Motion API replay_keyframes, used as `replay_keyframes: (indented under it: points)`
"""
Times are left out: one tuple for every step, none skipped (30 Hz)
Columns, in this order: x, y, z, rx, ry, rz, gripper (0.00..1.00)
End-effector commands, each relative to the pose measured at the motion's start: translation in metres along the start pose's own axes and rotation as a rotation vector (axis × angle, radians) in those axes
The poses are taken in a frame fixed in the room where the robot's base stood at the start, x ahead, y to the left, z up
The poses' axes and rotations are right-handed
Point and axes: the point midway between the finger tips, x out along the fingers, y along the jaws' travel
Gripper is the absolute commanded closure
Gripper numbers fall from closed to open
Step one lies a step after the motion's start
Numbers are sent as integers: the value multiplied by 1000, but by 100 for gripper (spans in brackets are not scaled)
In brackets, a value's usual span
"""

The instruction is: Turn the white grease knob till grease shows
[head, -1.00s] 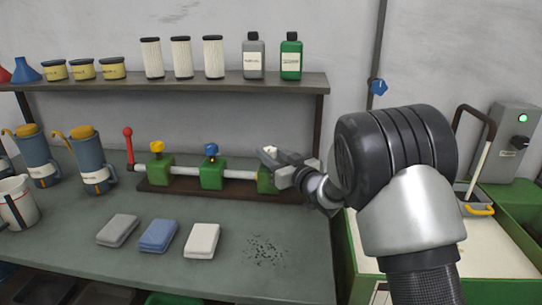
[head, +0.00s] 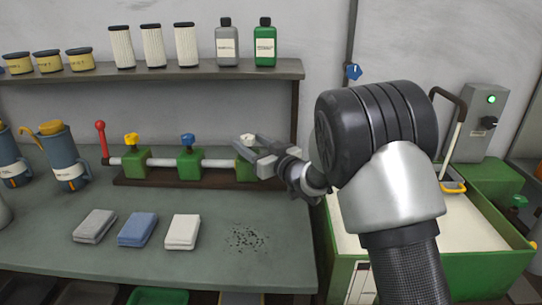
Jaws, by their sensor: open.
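The white grease knob (head: 247,139) sits on top of the right-hand green block (head: 243,166) of the pipe on the bench. My gripper (head: 256,147) is open at the knob, with its fingers reaching in from the right. The fingers partly cover the knob and its block. I cannot tell whether they touch the knob. No grease shows around this block in the view. A yellow knob (head: 131,140) and a blue knob (head: 188,141) stand on the other two green blocks to the left.
A red-topped lever (head: 102,140) stands at the pipe's left end. Folded cloths (head: 182,232) and dark specks (head: 247,238) lie on the bench in front. A shelf (head: 190,71) with filters and bottles runs above. A green tank (head: 455,285) stands on the right.

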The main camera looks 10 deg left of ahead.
Motion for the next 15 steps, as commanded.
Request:
replay_keyframes:
  points:
    - [-10, 1, -2, 2, 0, 2, 48]
    - [-16, 0, -2, 2, -1, 2, 48]
    - [-26, 1, -2, 1, -1, 3, 48]
    - [-33, 1, -2, 1, -1, 4, 48]
    - [-40, 1, -2, 2, -1, 3, 48]
    - [-51, 2, -2, 1, -1, 5, 48]
    - [-58, 2, -2, 1, 0, 5, 48]
    - [-66, 1, -1, 1, -2, 4, 48]
    - [-76, 1, -2, 2, 0, 4, 48]
    - [-83, 1, -2, 2, -1, 4, 48]
    - [-91, 1, -2, 1, -1, 4, 48]
    - [-100, 1, -2, 1, 0, 3, 48]
    - [-107, 0, -1, 2, -1, 3, 48]
    - [-113, 1, -1, 1, 0, 3, 48]
    - [-122, 1, -2, 1, 0, 4, 48]
